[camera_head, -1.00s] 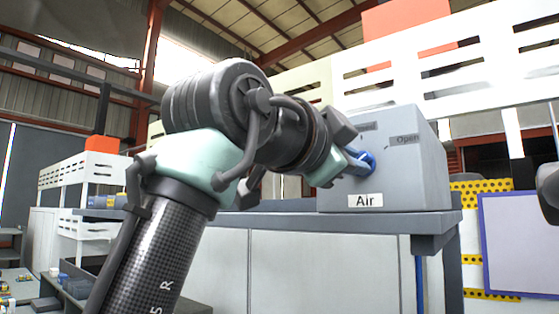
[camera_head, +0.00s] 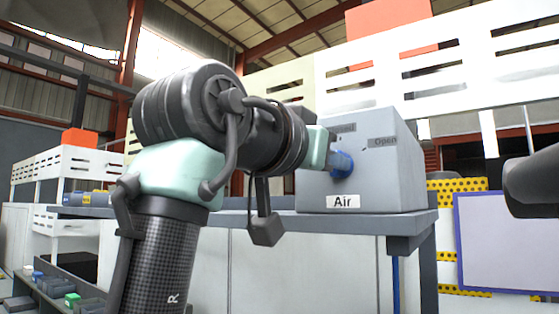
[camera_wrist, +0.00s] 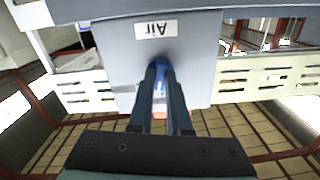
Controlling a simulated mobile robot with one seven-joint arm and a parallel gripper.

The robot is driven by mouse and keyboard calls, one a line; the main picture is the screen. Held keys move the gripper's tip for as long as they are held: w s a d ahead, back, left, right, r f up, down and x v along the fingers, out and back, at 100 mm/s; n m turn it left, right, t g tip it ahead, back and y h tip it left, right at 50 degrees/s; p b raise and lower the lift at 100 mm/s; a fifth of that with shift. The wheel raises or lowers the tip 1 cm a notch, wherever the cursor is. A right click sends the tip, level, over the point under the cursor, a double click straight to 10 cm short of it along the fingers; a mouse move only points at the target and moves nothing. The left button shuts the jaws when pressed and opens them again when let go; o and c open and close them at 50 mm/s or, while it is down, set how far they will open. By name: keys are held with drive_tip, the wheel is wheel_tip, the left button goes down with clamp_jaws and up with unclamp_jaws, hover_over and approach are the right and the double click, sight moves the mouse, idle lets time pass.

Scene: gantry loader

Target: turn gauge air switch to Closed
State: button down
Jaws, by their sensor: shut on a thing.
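The gauge air switch is a grey box (camera_head: 385,185) with a white "Air" label (camera_head: 343,202) and a blue knob (camera_head: 342,164) on its front. An "Open" mark (camera_head: 385,142) is at the upper right of the face. A second mark (camera_head: 343,128) above the knob is partly hidden by my wrist. My gripper (camera_wrist: 160,66) is shut on the blue knob, one finger on each side, in the wrist view. That view shows the box upside down. In the head view my fingers are mostly hidden behind the wrist, and the knob's exact pointing is hard to read.
The box stands on a grey bench top (camera_head: 410,222). A white slotted rail (camera_head: 440,75) runs behind it. A blue-framed board (camera_head: 510,240) and yellow perforated strips are at the right. Small coloured items lie in a low rack (camera_head: 60,297) at lower left.

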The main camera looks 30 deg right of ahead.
drive_tip(key=shift+n, duration=1)
drive_tip(key=c, duration=0.9)
unclamp_jaws()
drive_tip(key=shift+o, duration=0.2)
drive_tip(key=b+v, duration=0.6)
drive_tip(key=v, duration=0.7)
drive_tip(key=shift+b, duration=0.3)
drive_tip(key=shift+w, duration=0.1)
